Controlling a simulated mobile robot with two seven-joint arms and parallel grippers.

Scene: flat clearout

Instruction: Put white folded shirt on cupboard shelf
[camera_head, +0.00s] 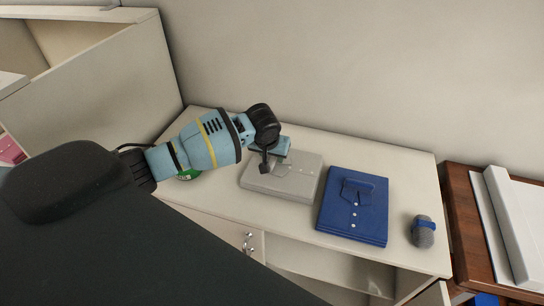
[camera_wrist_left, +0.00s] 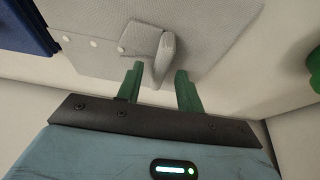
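The white folded shirt (camera_head: 297,180) lies flat on the cabinet top (camera_head: 405,174), left of the blue shirt. My left gripper (camera_head: 267,166) is over its far left part. In the left wrist view, its two green fingers (camera_wrist_left: 160,84) are apart and point at the white shirt (camera_wrist_left: 100,28). A raised pale fold (camera_wrist_left: 166,55) stands between the fingertips, and I see a gap to the left finger. An open shelf space (camera_head: 330,268) shows below the cabinet top. My right gripper is not in view.
A blue folded shirt (camera_head: 352,208) and a grey object with a blue band (camera_head: 423,232) are on the right of the top. A green round object (camera_head: 188,175) lies beneath my left arm. A tall pale cupboard (camera_head: 100,90) stands at left, a brown table (camera_head: 462,215) at right.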

